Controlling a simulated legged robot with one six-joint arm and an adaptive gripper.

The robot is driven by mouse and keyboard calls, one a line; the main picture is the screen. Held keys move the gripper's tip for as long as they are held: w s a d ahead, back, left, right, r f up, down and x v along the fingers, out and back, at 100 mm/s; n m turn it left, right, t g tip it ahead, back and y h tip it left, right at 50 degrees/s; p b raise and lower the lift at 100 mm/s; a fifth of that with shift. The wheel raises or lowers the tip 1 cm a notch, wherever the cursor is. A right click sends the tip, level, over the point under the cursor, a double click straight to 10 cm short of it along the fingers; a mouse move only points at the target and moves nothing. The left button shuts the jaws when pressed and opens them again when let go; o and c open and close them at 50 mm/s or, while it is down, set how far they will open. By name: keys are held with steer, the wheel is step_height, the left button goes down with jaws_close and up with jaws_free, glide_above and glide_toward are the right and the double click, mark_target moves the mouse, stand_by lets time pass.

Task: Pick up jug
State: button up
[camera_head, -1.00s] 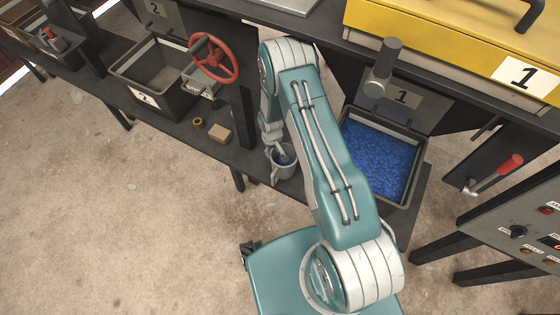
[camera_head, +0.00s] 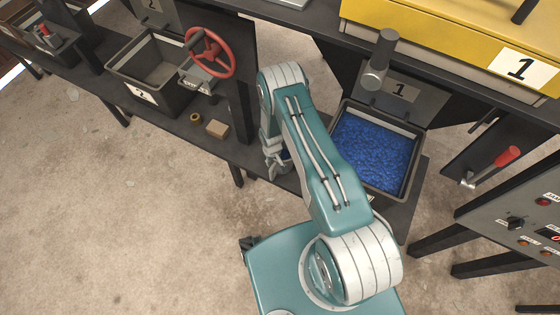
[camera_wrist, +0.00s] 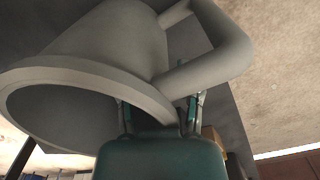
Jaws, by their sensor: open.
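The jug (camera_wrist: 115,40) is a plain grey vessel with a wide rim and a thick loop handle (camera_wrist: 225,55). It fills the upper left of the wrist view, very close to the camera, with its handle to the right. My gripper (camera_wrist: 158,112) is open, its fingers spread beyond the jug's rim and partly hidden by it. I cannot tell whether the fingers touch the jug. In the head view my gripper (camera_head: 275,160) is low over the front bench edge and hides most of the jug.
Bin 1 with blue granules (camera_head: 372,155) is right of my arm. A tan block (camera_head: 217,129) and a small ring (camera_head: 196,117) lie on the dark bench to the left. Bin 2 (camera_head: 150,75) and a red handwheel (camera_head: 210,52) stand further left. A red-handled lever (camera_head: 507,157) is at right.

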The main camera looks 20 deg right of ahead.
jaws_close()
steer(key=shift+r, duration=0.15)
step_height(320, 180, up, 10)
steer(key=shift+f, duration=0.1)
stand_by(0.5)
